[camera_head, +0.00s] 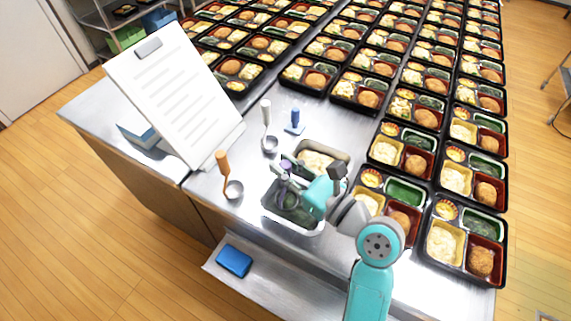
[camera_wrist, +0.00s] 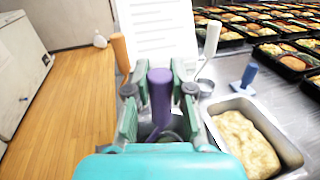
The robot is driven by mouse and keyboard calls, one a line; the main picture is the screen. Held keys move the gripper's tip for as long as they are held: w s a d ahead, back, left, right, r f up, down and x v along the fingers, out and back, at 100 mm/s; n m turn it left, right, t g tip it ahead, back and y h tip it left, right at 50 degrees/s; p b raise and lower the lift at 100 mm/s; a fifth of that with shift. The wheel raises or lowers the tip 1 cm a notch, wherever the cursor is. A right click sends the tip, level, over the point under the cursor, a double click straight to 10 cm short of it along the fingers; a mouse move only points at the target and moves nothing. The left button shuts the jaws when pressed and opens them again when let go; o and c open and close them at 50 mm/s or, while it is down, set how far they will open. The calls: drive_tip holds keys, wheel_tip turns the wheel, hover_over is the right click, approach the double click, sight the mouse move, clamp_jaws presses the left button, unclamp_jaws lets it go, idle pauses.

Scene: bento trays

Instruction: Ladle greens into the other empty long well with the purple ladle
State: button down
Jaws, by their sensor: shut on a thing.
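My gripper (camera_head: 287,178) is shut on the upright handle of the purple ladle (camera_wrist: 160,98). In the front trays, one long green well (camera_head: 405,191) looks bright and empty. The long well of the front right tray (camera_head: 482,223) holds dark greens. Both lie to the right of my gripper.
A pan of pale mash (camera_wrist: 245,145) stands beside the greens pan. Orange-handled (camera_head: 223,163) and white-handled (camera_head: 266,112) ladles and a blue-handled tool (camera_head: 295,121) stand behind. A white board (camera_head: 172,95) leans at left. Filled trays crowd the right and back.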

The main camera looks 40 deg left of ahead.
idle(0.3)
drive_tip(key=shift+r, duration=4.55)
